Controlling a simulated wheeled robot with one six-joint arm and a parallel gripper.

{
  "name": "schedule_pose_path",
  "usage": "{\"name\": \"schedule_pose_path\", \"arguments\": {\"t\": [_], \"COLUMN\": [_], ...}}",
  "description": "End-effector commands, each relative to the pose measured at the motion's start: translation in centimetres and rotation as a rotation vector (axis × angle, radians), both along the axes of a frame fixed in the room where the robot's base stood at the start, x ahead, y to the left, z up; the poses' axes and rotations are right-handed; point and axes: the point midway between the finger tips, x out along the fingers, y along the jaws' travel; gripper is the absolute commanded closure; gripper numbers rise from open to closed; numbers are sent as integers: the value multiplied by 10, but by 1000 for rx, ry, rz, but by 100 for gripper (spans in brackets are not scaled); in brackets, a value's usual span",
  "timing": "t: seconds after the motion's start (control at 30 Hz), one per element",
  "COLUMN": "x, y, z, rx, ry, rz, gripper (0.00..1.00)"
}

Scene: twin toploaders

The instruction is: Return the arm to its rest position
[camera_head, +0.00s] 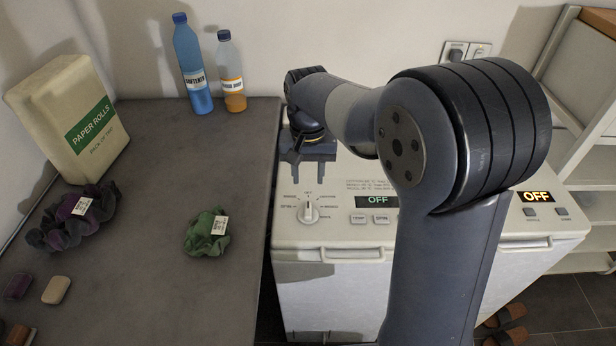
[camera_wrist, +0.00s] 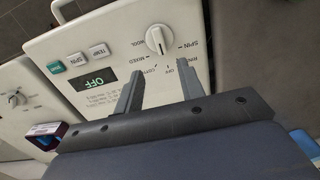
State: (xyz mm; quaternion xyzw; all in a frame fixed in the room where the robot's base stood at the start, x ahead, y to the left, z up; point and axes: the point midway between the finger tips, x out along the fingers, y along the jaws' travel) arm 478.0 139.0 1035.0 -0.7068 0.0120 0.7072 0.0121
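My arm reaches out over the white toploader (camera_head: 335,258) on the left, with its big dark elbow joint in front of the second machine. My gripper (camera_head: 307,163) is above the back part of this machine's top, behind the dial (camera_head: 308,212). In the wrist view my gripper (camera_wrist: 158,88) has its two fingers apart with nothing between them. The dial also shows in the wrist view (camera_wrist: 158,40), beyond the fingertips and apart from them. The display (camera_head: 378,200) reads OFF. My arm hides much of both machines in the head view.
A dark counter (camera_head: 150,285) on the left bears a paper rolls pack (camera_head: 70,120), a blue softener bottle (camera_head: 192,65), an orange bottle (camera_head: 231,75), a purple cloth (camera_head: 75,220) and a green cloth (camera_head: 207,232). The second toploader (camera_head: 535,240) also reads OFF. Shelves (camera_head: 590,120) stand at the right.

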Motion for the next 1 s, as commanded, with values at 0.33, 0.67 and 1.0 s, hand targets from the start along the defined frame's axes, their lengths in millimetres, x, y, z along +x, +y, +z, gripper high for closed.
{"name": "schedule_pose_path", "arguments": {"t": [0.33, 0.67, 1.0], "x": [0, -1, 0], "y": [0, 0, 0], "z": [-13, -72, -109], "rx": [-1, -2, -1], "ry": [3, 5, 2], "rz": [0, 0, 0], "gripper": [63, 63, 63]}}
